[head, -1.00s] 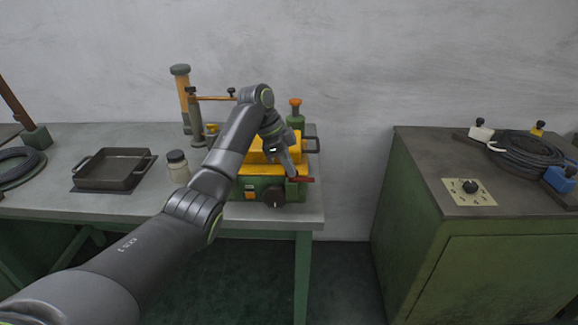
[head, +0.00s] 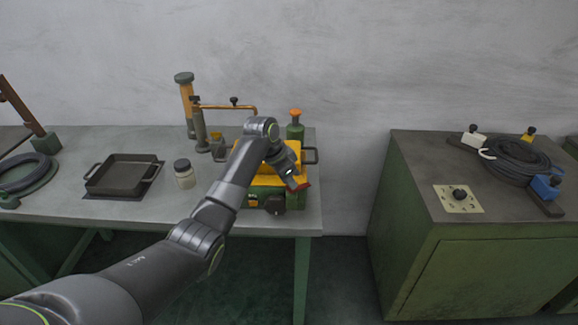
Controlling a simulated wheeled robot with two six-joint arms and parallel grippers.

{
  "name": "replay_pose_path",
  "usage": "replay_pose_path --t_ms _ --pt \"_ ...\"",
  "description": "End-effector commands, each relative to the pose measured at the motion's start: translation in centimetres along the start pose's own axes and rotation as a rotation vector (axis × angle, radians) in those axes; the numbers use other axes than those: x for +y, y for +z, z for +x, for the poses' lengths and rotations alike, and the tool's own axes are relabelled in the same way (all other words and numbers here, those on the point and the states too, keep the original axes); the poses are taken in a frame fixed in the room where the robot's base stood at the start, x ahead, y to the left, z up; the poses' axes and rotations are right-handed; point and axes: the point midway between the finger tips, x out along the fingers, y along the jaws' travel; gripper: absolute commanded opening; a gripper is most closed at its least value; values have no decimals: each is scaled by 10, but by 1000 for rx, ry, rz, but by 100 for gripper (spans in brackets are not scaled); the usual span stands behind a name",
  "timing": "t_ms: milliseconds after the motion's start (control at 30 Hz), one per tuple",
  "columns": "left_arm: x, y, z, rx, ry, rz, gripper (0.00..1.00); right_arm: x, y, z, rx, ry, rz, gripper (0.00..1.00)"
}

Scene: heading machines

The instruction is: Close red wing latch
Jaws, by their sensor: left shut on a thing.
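The red wing latch (head: 302,187) shows as a small red piece at the front right of a green and yellow machine (head: 297,200) on the left workbench. My left gripper (head: 297,184) reaches over the machine from the left and is shut on the red latch. The fingers hide much of the latch, so its exact angle is hard to tell. A dark round knob (head: 275,204) sits on the machine's front face. My right gripper is not in view.
A jar (head: 184,176) and a dark tray (head: 122,177) stand left of my arm on the workbench (head: 90,209). A copper-coloured arm on posts (head: 228,106) stands behind. A green cabinet (head: 470,270) with cables is at right, across a gap.

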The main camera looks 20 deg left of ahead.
Motion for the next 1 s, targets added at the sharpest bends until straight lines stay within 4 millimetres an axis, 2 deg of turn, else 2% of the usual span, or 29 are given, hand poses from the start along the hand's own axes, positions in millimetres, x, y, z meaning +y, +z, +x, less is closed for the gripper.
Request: replay_pose_path --t_ms 33,100,500,700,1000 --pt "4 0 -3 -8 -5 -43 0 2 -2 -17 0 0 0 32" --pt "4 0 -3 -8 -31 -104 0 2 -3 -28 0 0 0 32" --pt "7 0 -1 -11 -177 -455 0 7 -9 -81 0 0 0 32" --pt "8 0 1 -13 -249 -624 0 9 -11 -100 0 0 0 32" --pt "8 1 4 -13 -337 -830 0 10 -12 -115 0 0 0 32"
